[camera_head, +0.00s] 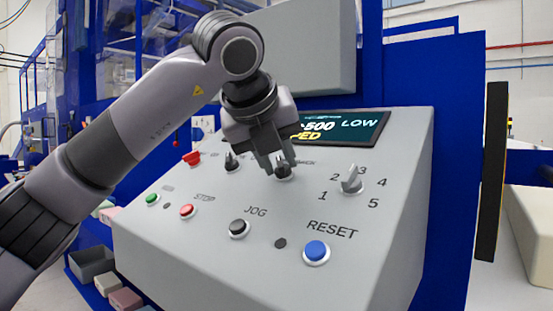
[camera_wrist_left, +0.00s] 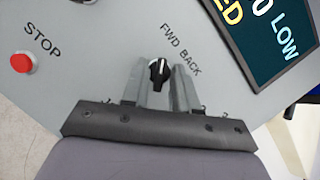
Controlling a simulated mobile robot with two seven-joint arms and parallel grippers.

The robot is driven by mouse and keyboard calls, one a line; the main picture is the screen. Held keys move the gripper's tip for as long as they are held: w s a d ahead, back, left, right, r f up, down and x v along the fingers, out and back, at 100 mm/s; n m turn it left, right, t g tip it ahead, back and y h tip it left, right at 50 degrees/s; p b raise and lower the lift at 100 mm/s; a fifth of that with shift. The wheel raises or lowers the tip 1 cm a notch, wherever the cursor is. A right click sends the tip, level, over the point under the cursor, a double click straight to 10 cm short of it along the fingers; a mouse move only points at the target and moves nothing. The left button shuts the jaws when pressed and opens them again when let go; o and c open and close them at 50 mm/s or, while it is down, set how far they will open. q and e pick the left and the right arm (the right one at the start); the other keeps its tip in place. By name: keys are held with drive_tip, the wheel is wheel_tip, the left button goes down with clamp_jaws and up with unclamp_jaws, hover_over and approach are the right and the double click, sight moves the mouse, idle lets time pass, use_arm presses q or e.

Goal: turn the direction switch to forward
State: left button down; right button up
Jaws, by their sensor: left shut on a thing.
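The direction switch (camera_wrist_left: 159,71) is a black knob with a small white mark, beside the printed words FWD and BACK on the grey sloped panel (camera_head: 200,240). In the wrist view its white mark sits at the knob's upper edge, near the gap between the two words. My left gripper (camera_head: 277,163) reaches down to the panel and is shut on this switch, one finger on each side of it. In the head view the switch (camera_head: 283,173) is partly hidden by the fingers. My right gripper is in neither view.
Nearby on the panel are another black switch (camera_head: 232,162), a red emergency button (camera_head: 192,158), a red STOP button (camera_head: 187,211), a black JOG button (camera_head: 239,229), a blue RESET button (camera_head: 316,252) and a numbered selector (camera_head: 352,180). A display (camera_head: 345,128) stands behind the switch.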

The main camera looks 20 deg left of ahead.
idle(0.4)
use_arm(q)
drive_tip(key=c, duration=1.2)
unclamp_jaws()
drive_tip(key=v, duration=0.7)
